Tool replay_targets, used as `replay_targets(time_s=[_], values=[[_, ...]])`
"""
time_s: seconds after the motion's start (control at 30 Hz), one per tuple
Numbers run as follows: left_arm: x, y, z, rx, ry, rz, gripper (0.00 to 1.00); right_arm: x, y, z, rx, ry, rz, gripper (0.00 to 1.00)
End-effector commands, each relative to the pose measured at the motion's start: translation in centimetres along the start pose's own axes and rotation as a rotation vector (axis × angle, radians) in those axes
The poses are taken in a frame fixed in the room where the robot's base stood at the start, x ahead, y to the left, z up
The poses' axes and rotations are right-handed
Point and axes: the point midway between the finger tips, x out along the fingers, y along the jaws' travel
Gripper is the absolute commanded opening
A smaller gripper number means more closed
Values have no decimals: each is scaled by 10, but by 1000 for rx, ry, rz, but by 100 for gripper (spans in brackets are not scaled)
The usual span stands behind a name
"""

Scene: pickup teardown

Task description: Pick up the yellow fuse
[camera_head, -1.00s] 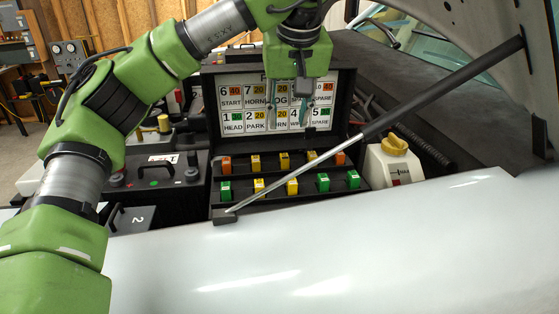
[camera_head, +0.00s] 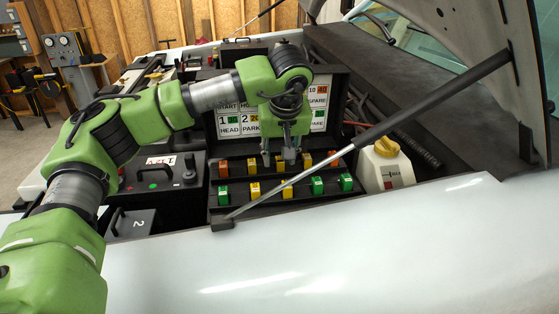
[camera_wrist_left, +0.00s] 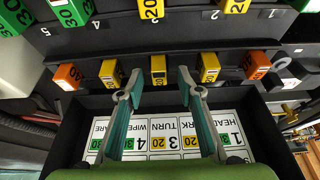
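Several yellow fuses sit in two rows in the black fuse box. In the left wrist view, one yellow fuse (camera_wrist_left: 158,70) of the upper row lies between the fingertips of my left gripper (camera_wrist_left: 160,75). The fingers are apart, one on each side of it, and I see no clear contact. Other yellow fuses (camera_wrist_left: 110,72) and (camera_wrist_left: 208,66) stand on either side. In the head view my left gripper (camera_head: 278,163) points down over the middle of the upper row; yellow fuses (camera_head: 252,166) and (camera_head: 306,160) show beside it. My right gripper is not in view.
Orange fuses (camera_head: 223,168) and (camera_head: 333,158) end the upper row. Green fuses (camera_head: 317,185) and yellow ones fill the front row. A prop rod (camera_head: 400,110) crosses diagonally in front of the box. The label lid (camera_head: 230,127) stands behind.

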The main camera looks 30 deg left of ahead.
Motion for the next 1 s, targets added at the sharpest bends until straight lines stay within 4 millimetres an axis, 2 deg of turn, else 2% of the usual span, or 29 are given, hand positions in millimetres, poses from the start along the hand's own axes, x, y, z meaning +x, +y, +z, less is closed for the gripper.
replay_targets(time_s=[0.17,0.2,0.3,0.33,0.77,0.87,1.0], values=[[1,0,0,0,0,1,33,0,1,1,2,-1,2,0],[1,0,0,0,0,1,31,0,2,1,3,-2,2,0],[1,0,0,0,0,1,5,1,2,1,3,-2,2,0],[1,0,0,0,0,1,2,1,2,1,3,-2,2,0],[-2,0,-1,0,1,1,1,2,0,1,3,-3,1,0],[-8,1,-4,-1,1,1,1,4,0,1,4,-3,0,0],[-25,2,-11,-1,2,3,1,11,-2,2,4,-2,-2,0]])
